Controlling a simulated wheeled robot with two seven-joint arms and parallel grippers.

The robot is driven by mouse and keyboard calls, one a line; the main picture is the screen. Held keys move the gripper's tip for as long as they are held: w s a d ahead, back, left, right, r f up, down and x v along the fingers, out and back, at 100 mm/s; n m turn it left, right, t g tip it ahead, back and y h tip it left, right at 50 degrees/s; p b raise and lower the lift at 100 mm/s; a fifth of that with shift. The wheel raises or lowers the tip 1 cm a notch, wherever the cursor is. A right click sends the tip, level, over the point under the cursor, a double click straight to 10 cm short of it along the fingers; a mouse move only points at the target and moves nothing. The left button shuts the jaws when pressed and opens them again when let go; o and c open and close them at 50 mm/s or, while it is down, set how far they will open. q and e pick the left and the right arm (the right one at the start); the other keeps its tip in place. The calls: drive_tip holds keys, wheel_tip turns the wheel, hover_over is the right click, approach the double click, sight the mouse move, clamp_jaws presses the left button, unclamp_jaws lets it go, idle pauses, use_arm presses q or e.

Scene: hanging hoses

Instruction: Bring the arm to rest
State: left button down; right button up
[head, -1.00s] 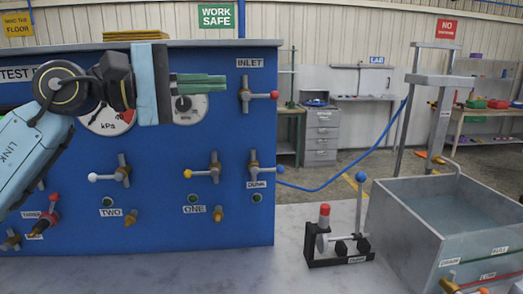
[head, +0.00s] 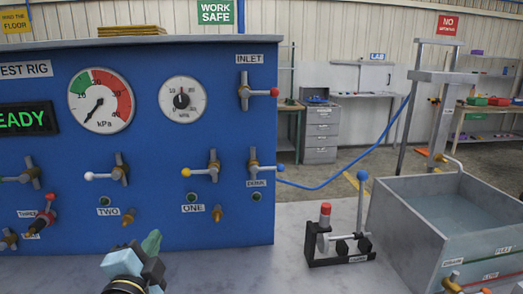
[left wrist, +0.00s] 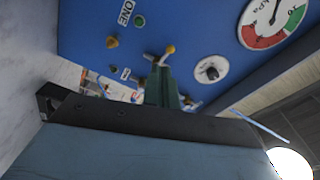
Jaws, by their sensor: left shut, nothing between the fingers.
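My left gripper (head: 151,242) is low at the bottom of the head view, in front of the blue test rig (head: 150,225) and above the grey bench top. Its green fingers are shut with nothing between them. In the left wrist view the shut green fingers (left wrist: 162,86) point toward the rig's blue panel (left wrist: 190,30), with a yellow-ended valve handle just beyond them. I cannot tell the exact gap to the panel. My right gripper is not in view.
The rig has several valves, two gauges (head: 101,100) and a blue hose (head: 325,186). A black stand with levers (head: 340,258) is on the bench (head: 290,225). A grey water tank (head: 405,225) stands at the right. Bench between rig and stand is clear.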

use_arm(q)
drive_tip(key=s+a+f+n+g, duration=0.1)
drive_tip(key=s+f+n+g, duration=0.3)
drive_tip(key=s+f, duration=0.3)
drive_tip(key=s+a+f+n+g, duration=0.1)
drive_tip(key=s+f+n+g, duration=0.3)
drive_tip(key=f, duration=0.5)
drive_tip(key=s+d+f+n+g, duration=0.1)
drive_tip(key=s+f+n+g, duration=0.2)
drive_tip(key=s, duration=0.5)
drive_tip(key=s+f+n+g, duration=0.1)
drive_tip(key=s+f+g, duration=0.35)
drive_tip(key=s, duration=0.45)
drive_tip(key=s+f+x, duration=0.1)
drive_tip(key=s+x, duration=0.2)
drive_tip(key=x, duration=0.8)
drive_tip(key=s+d+x, duration=0.1)
drive_tip(key=s+x, duration=0.1)
drive_tip(key=x, duration=1)
drive_tip(key=s+a+f+g, duration=0.1)
drive_tip(key=s+a+f, duration=0.1)
drive_tip(key=s+f, duration=1.4)
drive_tip(key=shift+s+a+f+g, duration=0.3)
drive_tip(key=shift+s+a+g, duration=0.1)
drive_tip(key=shift+s, duration=0.6)
